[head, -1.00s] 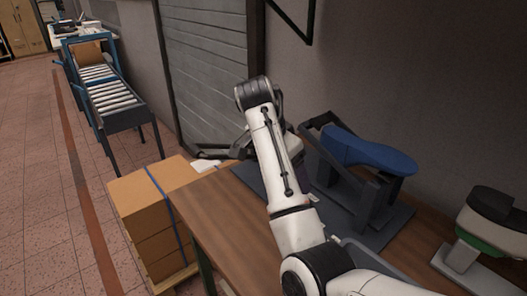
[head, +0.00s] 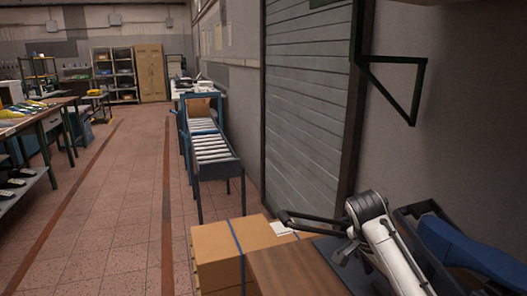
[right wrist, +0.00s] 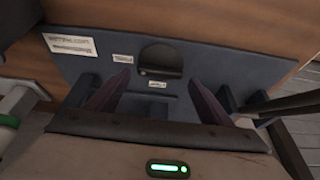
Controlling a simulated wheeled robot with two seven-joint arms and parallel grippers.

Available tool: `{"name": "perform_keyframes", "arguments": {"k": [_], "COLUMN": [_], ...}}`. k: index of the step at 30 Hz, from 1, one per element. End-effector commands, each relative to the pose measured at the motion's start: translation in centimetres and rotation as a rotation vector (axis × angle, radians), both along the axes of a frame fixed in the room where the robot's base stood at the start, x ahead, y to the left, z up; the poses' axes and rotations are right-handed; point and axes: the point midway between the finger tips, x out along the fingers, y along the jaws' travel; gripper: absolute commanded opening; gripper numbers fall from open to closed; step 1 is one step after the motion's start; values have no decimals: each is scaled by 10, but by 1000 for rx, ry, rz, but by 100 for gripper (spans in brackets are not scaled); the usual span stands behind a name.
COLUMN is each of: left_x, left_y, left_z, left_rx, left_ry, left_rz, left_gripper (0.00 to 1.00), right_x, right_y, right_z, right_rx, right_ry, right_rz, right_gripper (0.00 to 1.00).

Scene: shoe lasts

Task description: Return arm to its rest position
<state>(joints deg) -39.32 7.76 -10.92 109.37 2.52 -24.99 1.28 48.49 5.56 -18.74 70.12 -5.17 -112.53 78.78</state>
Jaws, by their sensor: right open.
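My right arm (head: 390,245) comes in at the lower right of the head view, white with dark joints, over the workbench. My right gripper (right wrist: 158,80) shows in the right wrist view, with its two dark purplish fingers apart and nothing between them. It is above a blue-grey base plate (right wrist: 215,65) with small white labels and a dark rounded part (right wrist: 160,60). In the head view the arm hides most of the gripper. A blue shoe last (head: 470,250) lies on a dark stand right of the arm. My left gripper is out of view.
The wooden workbench (head: 290,272) adjoins stacked cardboard boxes (head: 215,250). A roller conveyor (head: 212,148) stands beyond, beside a grey shutter (head: 305,110). A dark wall bracket (head: 400,90) juts out above the arm. The tiled floor at left is clear.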

Motion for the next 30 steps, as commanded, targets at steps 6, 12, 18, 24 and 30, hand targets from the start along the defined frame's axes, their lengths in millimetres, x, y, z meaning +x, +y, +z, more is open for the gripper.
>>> {"name": "perform_keyframes", "arguments": {"k": [6,12,18,24,30], "left_x": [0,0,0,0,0], "left_y": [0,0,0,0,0], "left_z": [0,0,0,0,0], "left_rx": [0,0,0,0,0], "left_ry": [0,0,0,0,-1], "left_rz": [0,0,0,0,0], "left_gripper": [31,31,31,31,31], "right_x": [2,3,3,3,0], "right_y": [-9,-10,-10,-7,7], "right_z": [-23,-28,-28,-19,8], "right_rx": [2,2,1,3,6], "right_ry": [3,2,2,-2,-7], "right_rz": [-1,0,1,1,3], "right_gripper": [74,74,74,74,74]}}
